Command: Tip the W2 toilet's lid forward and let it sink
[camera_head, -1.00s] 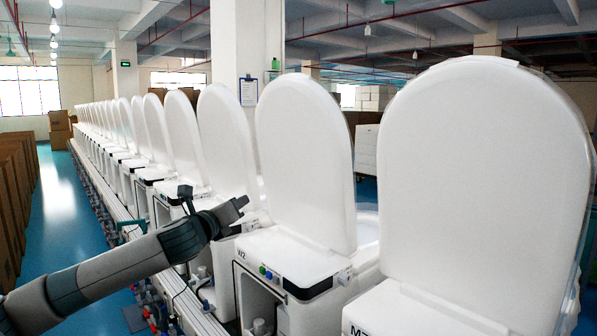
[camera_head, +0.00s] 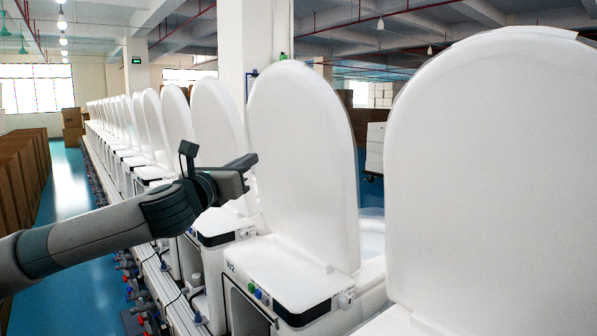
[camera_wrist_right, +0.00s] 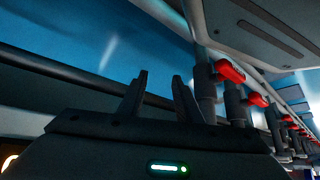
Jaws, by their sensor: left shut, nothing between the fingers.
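My left gripper (camera_head: 252,161) is shut and empty. Its tip overlaps the lid's left edge in the head view, around mid-height; I cannot tell whether it touches. My right gripper (camera_wrist_right: 160,76) shows only in the right wrist view, its two fingers apart with nothing between them. The W2 seat and bowl are mostly hidden behind the lid.
A nearer toilet's raised lid (camera_head: 490,170) fills the right side. Several more toilets with raised lids (camera_head: 215,125) recede to the left. Cardboard boxes (camera_head: 22,165) line the far left, beside a clear blue floor (camera_head: 70,185). Pipes with red handles (camera_wrist_right: 230,71) show near the right gripper.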

